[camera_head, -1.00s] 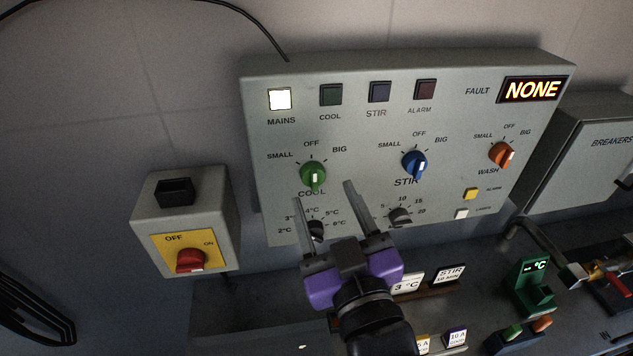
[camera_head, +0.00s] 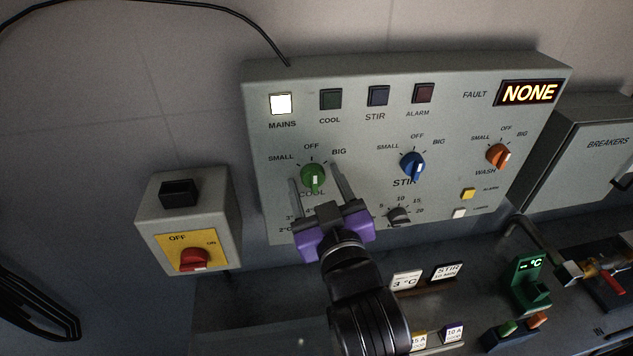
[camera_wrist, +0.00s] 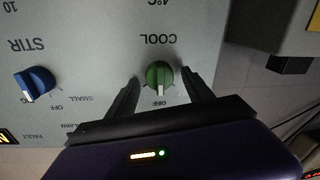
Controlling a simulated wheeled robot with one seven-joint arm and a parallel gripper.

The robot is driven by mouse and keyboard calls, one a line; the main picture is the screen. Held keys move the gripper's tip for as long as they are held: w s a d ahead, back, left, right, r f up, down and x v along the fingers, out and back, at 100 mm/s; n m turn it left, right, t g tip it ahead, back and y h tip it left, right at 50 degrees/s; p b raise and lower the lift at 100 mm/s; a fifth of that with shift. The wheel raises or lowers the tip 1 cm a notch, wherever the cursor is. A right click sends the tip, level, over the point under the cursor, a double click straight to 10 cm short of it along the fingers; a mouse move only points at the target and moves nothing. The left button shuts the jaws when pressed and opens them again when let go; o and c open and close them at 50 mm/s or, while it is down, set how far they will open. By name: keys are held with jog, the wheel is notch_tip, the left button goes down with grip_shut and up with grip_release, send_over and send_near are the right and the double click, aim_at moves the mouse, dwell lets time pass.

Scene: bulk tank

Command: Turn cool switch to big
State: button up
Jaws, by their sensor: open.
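The cool switch is a green knob (camera_head: 313,178) with a white mark, at the left of the grey control panel (camera_head: 365,130). SMALL, OFF and BIG are printed around its upper side. My gripper (camera_head: 313,174) is open, with one finger on each side of the knob. In the wrist view the green knob (camera_wrist: 159,76) shows between the two separated fingertips of my gripper (camera_wrist: 160,77), with a gap visible on both sides. The COOL lamp (camera_head: 330,99) is dark.
The blue STIR knob (camera_head: 412,165) and orange WASH knob (camera_head: 498,156) are to the right. A temperature dial below the cool switch is largely hidden by my gripper. The MAINS lamp (camera_head: 281,104) is lit. A red-handled switch box (camera_head: 190,222) stands at left.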

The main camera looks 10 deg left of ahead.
grip_shut()
jog(key=shift+m, duration=0.3)
jog(key=m+b, duration=0.3)
jog(key=m, duration=0.1)
jog(key=shift+f, duration=0.2)
jog(key=m+b, duration=0.2)
jog(key=m, duration=0.3)
jog(key=shift+d+t+b, duration=0.1)
jog(key=shift+t+b, duration=0.2)
jog(key=shift+b, duration=0.05)
jog(key=shift+m, duration=0.4)
